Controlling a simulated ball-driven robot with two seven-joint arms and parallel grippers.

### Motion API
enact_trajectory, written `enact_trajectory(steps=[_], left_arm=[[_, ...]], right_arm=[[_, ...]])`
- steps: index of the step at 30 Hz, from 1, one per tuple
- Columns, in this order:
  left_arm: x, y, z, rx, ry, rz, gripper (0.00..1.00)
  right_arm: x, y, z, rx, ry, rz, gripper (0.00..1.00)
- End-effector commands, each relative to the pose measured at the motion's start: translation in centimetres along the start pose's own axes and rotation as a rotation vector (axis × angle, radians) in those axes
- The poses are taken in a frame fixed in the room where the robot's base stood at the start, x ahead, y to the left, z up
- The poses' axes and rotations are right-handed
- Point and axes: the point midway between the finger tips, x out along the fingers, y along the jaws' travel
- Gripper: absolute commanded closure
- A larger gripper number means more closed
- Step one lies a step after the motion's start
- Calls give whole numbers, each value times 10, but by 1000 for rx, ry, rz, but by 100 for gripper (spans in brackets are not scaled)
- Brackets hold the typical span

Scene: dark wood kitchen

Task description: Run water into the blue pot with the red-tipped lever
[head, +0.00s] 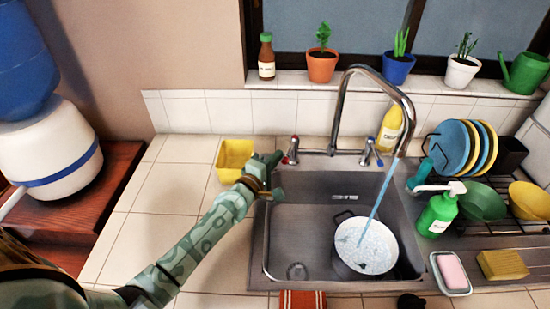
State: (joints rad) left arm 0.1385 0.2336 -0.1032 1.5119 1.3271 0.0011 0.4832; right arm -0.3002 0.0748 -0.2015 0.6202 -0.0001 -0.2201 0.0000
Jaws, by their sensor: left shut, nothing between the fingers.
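A pale, whitish pot (342,262) with a dark handle stands in the right part of the sink basin; its outside does not look clearly blue. A stream of water (380,196) falls from the curved tap (342,105) into the pot, and water shows inside it. The red-tipped lever (293,150) is on the left of the tap's base; a blue-tipped lever (378,151) is on the right. My left gripper (272,172) is shut and empty, just left of and below the red-tipped lever; contact cannot be told. My right gripper is not seen.
A yellow container (234,158) stands on the counter just behind my left gripper. A yellow bottle (390,130) is behind the tap. A green soap bottle (440,214) and dish rack (500,200) are right of the sink. The left counter is mostly clear.

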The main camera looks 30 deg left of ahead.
Motion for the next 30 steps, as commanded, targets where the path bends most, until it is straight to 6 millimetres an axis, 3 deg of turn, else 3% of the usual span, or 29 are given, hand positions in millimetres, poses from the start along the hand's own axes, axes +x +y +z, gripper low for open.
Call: enact_trajectory(steps=[7, 16, 30], left_arm=[[0, 1, 0, -1, 5, 0, 100], [3, 6, 26, -6, 209, 0, 100], [5, 0, 34, 0, 213, -1, 100]], right_arm=[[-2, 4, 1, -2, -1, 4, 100], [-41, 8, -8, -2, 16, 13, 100], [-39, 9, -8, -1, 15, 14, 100]])
